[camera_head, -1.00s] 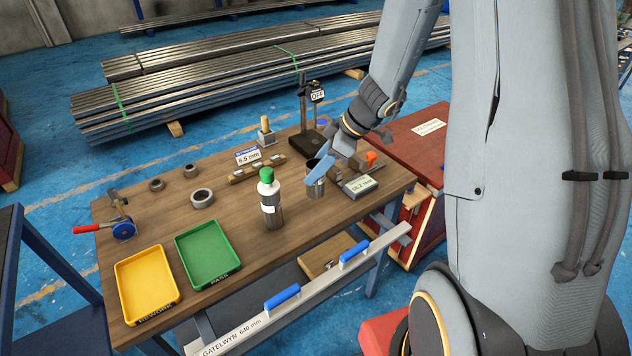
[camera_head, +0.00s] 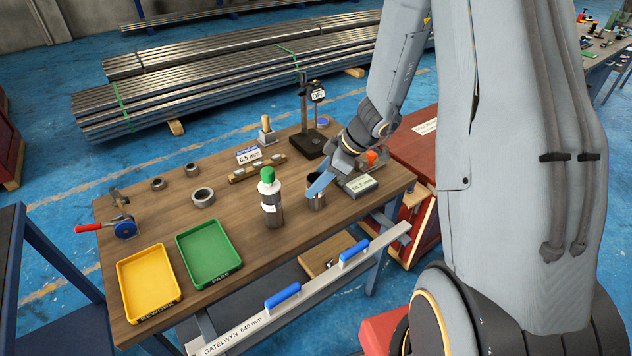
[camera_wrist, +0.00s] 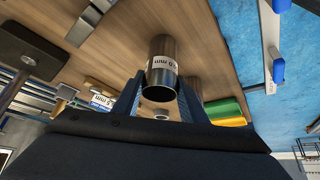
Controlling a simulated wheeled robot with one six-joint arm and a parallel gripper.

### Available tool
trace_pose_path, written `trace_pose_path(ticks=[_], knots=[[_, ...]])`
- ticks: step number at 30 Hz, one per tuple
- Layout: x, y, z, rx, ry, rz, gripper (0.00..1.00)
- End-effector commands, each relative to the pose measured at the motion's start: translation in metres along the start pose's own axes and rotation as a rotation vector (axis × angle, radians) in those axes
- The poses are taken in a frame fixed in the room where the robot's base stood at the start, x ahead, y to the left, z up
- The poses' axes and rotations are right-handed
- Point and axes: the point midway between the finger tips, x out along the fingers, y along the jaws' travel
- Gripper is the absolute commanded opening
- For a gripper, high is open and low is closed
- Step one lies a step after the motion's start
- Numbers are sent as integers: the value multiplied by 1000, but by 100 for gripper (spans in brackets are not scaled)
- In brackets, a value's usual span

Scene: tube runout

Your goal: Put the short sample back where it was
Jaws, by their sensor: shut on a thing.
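The short sample, a short grey steel tube (camera_head: 316,199) with an open top, stands at the right part of the wooden bench. My gripper (camera_head: 319,184) has its blue fingers on it from above. In the wrist view the same tube (camera_wrist: 162,68), with a white label ending in "mm", sits between the two fingers of my gripper (camera_wrist: 160,95). The gripper is shut on it. I cannot tell whether the tube's base touches the bench.
A green-capped bottle (camera_head: 270,198) stands left of the tube.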

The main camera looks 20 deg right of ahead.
Motion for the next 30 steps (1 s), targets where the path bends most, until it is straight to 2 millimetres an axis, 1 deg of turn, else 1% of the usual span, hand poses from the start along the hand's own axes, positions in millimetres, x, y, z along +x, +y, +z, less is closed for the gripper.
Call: trace_pose_path(ticks=[1, 3, 4, 12, 17, 20, 30], knots=[[0, 0, 0, 0, 0, 0, 43], [0, 0, 0, 0, 0, 0, 55], [0, 0, 0, 0, 0, 0, 57], [0, 0, 0, 0, 0, 0, 57], [-4, 0, -2, -1, 0, 0, 57], [-14, 2, -2, -2, 2, 4, 57], [-71, 2, -1, -2, 1, 5, 57]])
